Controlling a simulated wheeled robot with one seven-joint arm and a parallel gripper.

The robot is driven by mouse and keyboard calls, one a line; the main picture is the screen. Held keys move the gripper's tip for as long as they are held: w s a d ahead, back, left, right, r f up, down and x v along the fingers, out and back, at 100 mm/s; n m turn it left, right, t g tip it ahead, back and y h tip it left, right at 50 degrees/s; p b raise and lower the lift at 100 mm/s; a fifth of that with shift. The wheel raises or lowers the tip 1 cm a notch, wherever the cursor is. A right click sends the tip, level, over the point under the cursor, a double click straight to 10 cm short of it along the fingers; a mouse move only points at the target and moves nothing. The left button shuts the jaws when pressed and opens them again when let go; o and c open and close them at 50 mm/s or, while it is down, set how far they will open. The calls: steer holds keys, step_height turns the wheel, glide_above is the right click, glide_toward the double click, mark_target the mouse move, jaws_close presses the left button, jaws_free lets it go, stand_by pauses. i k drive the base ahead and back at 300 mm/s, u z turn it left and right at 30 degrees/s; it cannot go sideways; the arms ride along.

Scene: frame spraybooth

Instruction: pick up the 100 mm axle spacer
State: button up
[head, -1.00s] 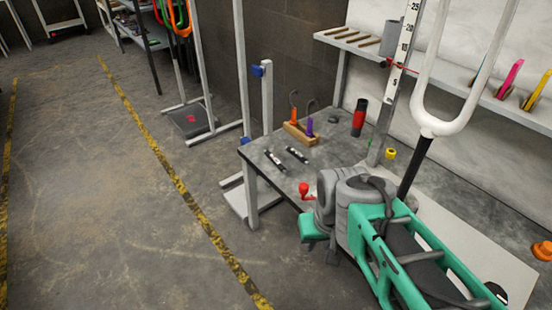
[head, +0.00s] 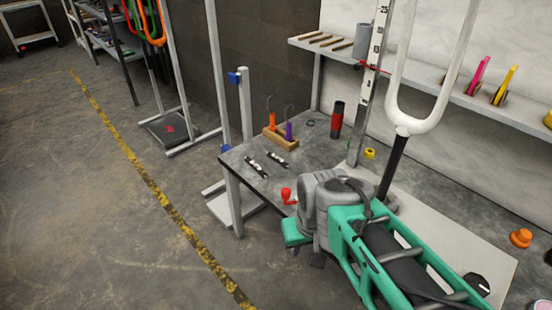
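Two short dark bars with pale markings lie side by side near the left end of the grey workbench (head: 325,150). One is the nearer left bar (head: 257,168), the other is the right bar (head: 277,159). They look like axle spacers, but their markings are too small to read, so I cannot tell which one is 100 mm. Both lie flat, apart from each other, with nothing on them. My green and grey arm (head: 340,215) shows at the lower right, in front of the bench. I cannot make out my gripper's fingers in this view.
Behind the bars stand a wooden block (head: 281,139) with orange- and purple-handled tools and a red-black cylinder (head: 336,120). A red-knobbed item (head: 287,196) sits near the front edge. A white fork (head: 402,120) rises at right.

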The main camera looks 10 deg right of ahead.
mark_target(276, 159)
steer(key=u, duration=0.15)
steer(key=i, duration=0.4)
steer(key=u, duration=0.65)
steer(key=i, duration=0.75)
steer(key=u, duration=0.15)
